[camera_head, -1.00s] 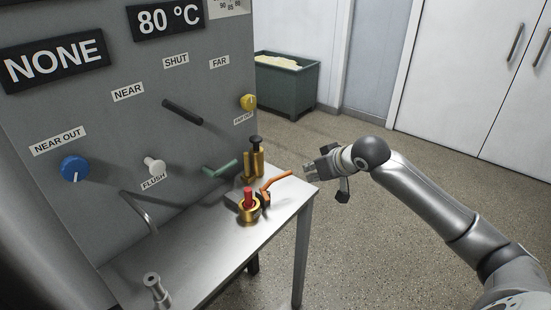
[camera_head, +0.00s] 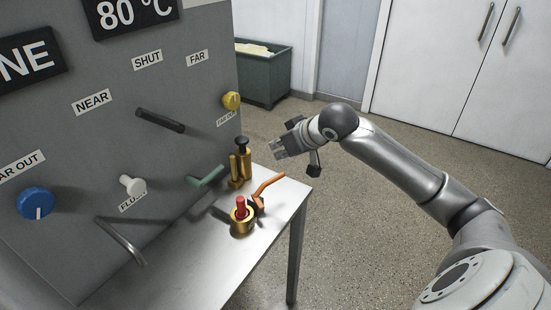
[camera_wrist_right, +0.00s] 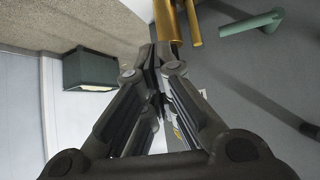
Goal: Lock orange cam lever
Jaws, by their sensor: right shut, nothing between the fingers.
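The orange cam lever (camera_head: 267,185) rises from a dark base beside a brass ring with a red plug (camera_head: 241,206), on the metal table. It tilts up to the right. My right gripper (camera_head: 279,151) is above and beyond the lever, near the table's far right corner, apart from it and empty. In the right wrist view my right gripper's fingers (camera_wrist_right: 155,62) are together, with a brass post (camera_wrist_right: 168,22) just beyond their tips. The orange lever does not show in the right wrist view. My left gripper is not in view.
A brass fixture with a black knob (camera_head: 241,165) stands behind the lever. A green handle (camera_head: 207,177) and a black handle (camera_head: 160,120) stick out from the grey panel (camera_head: 105,150). The metal table (camera_head: 215,265) has bare room in front. A green bin (camera_head: 264,80) stands on the floor behind.

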